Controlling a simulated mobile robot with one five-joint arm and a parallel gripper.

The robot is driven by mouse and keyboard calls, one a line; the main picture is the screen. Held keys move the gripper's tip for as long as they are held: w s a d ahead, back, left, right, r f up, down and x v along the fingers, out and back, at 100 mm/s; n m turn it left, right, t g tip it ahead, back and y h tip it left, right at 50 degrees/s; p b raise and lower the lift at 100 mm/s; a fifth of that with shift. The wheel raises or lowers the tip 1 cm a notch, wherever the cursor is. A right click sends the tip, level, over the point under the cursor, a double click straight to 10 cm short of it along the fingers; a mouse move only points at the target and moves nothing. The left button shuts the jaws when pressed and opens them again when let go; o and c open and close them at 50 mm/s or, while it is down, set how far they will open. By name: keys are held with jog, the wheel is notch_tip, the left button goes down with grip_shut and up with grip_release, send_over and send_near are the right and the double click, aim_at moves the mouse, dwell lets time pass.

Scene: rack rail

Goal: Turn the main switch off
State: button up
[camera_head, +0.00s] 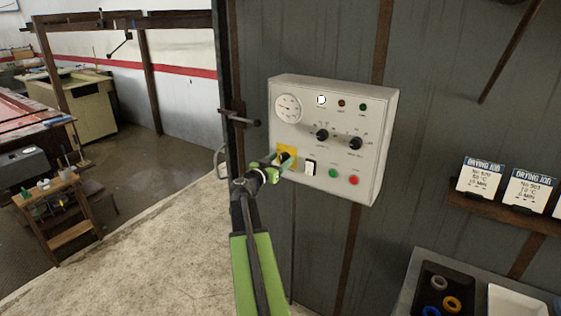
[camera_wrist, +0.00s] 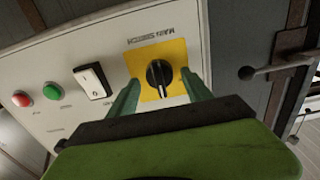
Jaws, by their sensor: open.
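The main switch (camera_wrist: 159,75) is a black rotary knob on a yellow plate, labelled "MAIN SWITCH". The wrist view shows it upside down, with the knob's white mark pointing toward my gripper. My gripper (camera_wrist: 158,92) is open, with one green finger on each side of the knob. I cannot tell whether the fingers touch it. In the head view, the yellow plate (camera_head: 288,151) is at the lower left of the white control panel (camera_head: 330,92), partly hidden by my gripper (camera_head: 277,165).
Beside the switch are a black-and-white rocker switch (camera_wrist: 93,82), a green button (camera_wrist: 53,91) and a red button (camera_wrist: 22,99). Above are two black knobs, a gauge (camera_head: 288,107) and small lamps. A door latch (camera_wrist: 275,65) stands close to the panel's edge.

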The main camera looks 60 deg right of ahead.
grip_shut()
dwell(0.3)
jog(key=shift+n, duration=0.3)
jog(key=n, duration=0.3)
jog(key=shift+w+n, duration=0.1)
jog(key=shift+n, duration=0.3)
jog(key=shift+w+f+n+b, duration=0.1)
jog(key=shift+f+n+b, duration=0.05)
jog(key=shift+n, duration=3.2)
jog(key=shift+w+f+n+b, duration=0.1)
jog(key=shift+f+n+b, duration=0.05)
jog(key=shift+n, duration=3.2)
